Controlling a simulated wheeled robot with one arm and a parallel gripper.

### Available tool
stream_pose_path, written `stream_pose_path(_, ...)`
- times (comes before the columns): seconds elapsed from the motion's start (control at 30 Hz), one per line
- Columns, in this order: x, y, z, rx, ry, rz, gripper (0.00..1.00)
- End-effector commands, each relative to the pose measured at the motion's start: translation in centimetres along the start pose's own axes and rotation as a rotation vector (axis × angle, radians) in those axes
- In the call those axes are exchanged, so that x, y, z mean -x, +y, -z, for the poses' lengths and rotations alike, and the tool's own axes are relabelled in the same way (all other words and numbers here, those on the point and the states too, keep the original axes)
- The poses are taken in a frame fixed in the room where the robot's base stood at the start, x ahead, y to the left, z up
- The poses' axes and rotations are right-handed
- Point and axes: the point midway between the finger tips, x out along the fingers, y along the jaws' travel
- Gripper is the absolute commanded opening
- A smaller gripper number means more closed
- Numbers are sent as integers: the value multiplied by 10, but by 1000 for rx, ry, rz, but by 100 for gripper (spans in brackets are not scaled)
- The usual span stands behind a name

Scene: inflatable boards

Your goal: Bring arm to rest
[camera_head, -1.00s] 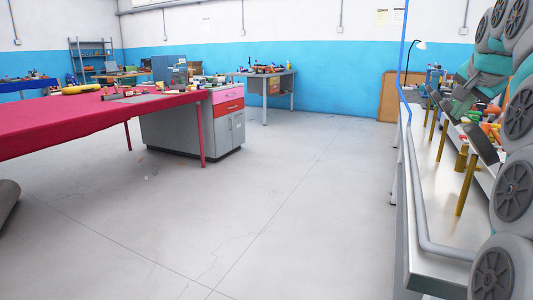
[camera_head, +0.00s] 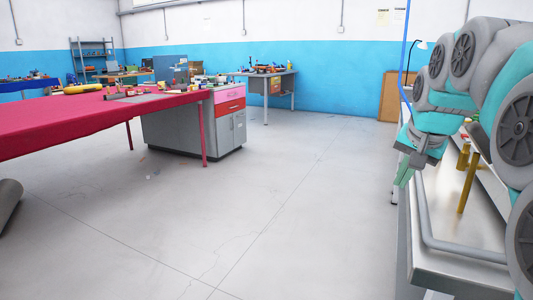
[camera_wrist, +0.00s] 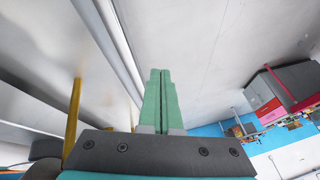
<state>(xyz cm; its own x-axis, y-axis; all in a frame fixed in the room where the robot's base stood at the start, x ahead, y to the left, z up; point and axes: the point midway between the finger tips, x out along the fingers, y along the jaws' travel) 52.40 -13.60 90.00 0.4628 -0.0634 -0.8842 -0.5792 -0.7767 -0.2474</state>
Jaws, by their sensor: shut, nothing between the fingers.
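My gripper (camera_head: 404,174) is at the right in the head view, at the left edge of the metal bench (camera_head: 455,262), with its green fingers pointing down. In the wrist view the two green fingers of my gripper (camera_wrist: 159,95) lie together, with nothing between them. My arm is folded and bent along the right side of the head view and hides much of the bench top.
Brass-coloured posts (camera_head: 468,182) stand on the bench near my arm. A grey rail (camera_head: 430,220) runs along its edge. A red-covered table (camera_head: 85,125) and a grey cabinet (camera_head: 180,133) stand left.

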Motion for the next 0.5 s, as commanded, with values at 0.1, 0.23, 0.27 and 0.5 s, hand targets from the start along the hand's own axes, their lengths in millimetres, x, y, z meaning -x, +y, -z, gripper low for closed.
stream_pose_path(0.1, -18, 3, -63, 111, -95, -28, 0)
stream_pose_path(0.23, -34, 14, -129, 227, -193, -55, 0)
stream_pose_path(0.27, -38, 18, -145, 253, -217, -62, 0)
stream_pose_path(0.5, -58, 61, -263, 445, -399, -110, 0)
